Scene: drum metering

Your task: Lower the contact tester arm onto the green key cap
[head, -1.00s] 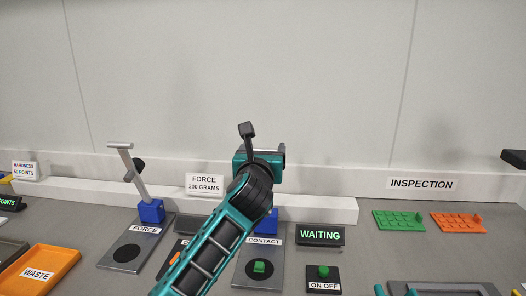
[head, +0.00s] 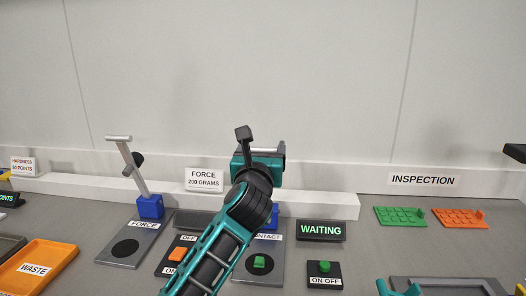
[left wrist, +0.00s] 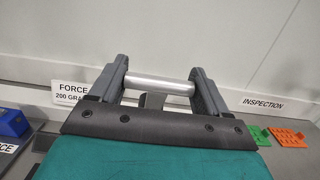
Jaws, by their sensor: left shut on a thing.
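The green key cap (head: 259,262) sits on the black round spot of the contact tester's grey base plate (head: 257,278). The tester's blue hinge block and CONTACT label are partly hidden behind my left arm. My left gripper (head: 258,150) is raised above and behind the cap. It is shut on the tester arm's silver crossbar handle, which shows between the two dark fingers in the left wrist view (left wrist: 160,84). The tester arm stands raised, well off the cap; most of it is hidden.
The WAITING display (head: 321,230) and a green ON OFF button (head: 324,266) stand right of the plate. The force tester (head: 150,206) with its raised arm and an orange switch (head: 178,254) are left. Green (head: 399,216) and orange (head: 459,218) keypads lie at right.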

